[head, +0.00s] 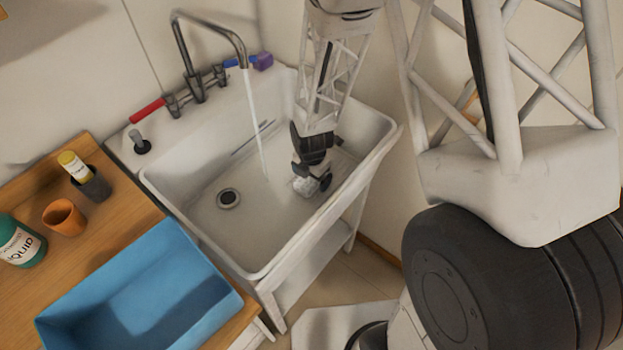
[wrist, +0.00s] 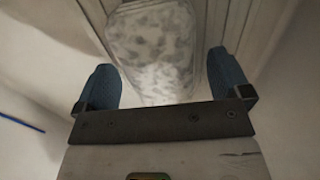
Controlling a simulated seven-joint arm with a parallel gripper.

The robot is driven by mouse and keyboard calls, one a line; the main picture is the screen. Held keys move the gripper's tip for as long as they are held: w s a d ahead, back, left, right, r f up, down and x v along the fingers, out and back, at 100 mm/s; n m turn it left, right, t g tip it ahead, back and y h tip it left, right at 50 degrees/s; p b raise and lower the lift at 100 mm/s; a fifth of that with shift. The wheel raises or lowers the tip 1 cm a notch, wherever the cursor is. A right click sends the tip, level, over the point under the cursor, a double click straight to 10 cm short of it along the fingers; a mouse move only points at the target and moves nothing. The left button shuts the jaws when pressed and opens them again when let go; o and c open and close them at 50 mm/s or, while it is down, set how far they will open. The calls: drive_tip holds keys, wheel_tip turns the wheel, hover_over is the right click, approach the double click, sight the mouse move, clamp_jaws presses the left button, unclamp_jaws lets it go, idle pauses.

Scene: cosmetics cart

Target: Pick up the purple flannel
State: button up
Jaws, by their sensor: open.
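A small purple thing (head: 263,61) sits on the back rim of the sink, right of the tap; it is too small to tell if it is folded cloth. My gripper (head: 312,181) is down inside the sink's right side, well apart from the purple thing. Just at the fingers is a pale grey-white mottled thing (head: 302,187) on the sink floor. In the wrist view my gripper's two blue fingers (wrist: 164,70) are spread apart, with the mottled, rounded, clear-looking thing (wrist: 156,45) between and ahead of them. No purple shows in the wrist view.
The white sink (head: 180,205) has high walls around my gripper. Water runs from the tap (head: 243,55) left of my arm. A blue tray (head: 100,290), an orange cup (head: 65,217) and a green bottle (head: 20,240) stand on the wooden counter (head: 125,195) at left.

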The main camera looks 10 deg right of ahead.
drive_tip(key=shift+f, duration=0.2)
idle(0.5)
drive_tip(key=c, duration=1.1)
drive_tip(key=shift+o, duration=0.2)
drive_tip(key=shift+r, duration=0.15)
drive_tip(key=shift+r, duration=4.85)
drive_tip(key=shift+a+r, duration=0.1)
